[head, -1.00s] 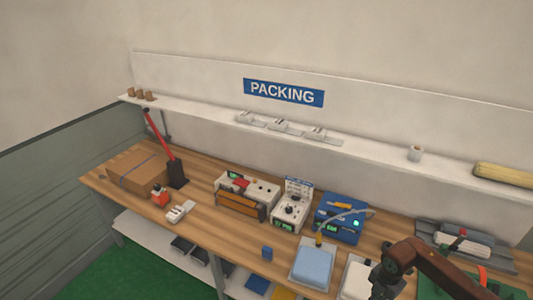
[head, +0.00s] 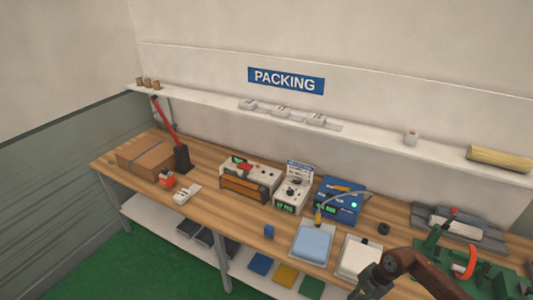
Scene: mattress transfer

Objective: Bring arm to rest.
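One brown arm of mine comes in from the lower right, and its dark gripper (head: 368,287) hangs at the bottom edge in front of the bench's front side. Its fingertips are small and partly cut off, so I cannot tell whether it is open or shut. A white pad (head: 358,254) lies on the bench just behind this gripper. A light blue pad (head: 312,243) lies on a pale tray to its left. My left gripper is not in view.
The wooden bench (head: 215,205) carries a cardboard box (head: 146,158), a blue device (head: 338,203), white devices and a grey machine (head: 459,226). A green fixture with an orange ring (head: 465,262) stands near my arm. Coloured items lie on the lower shelf.

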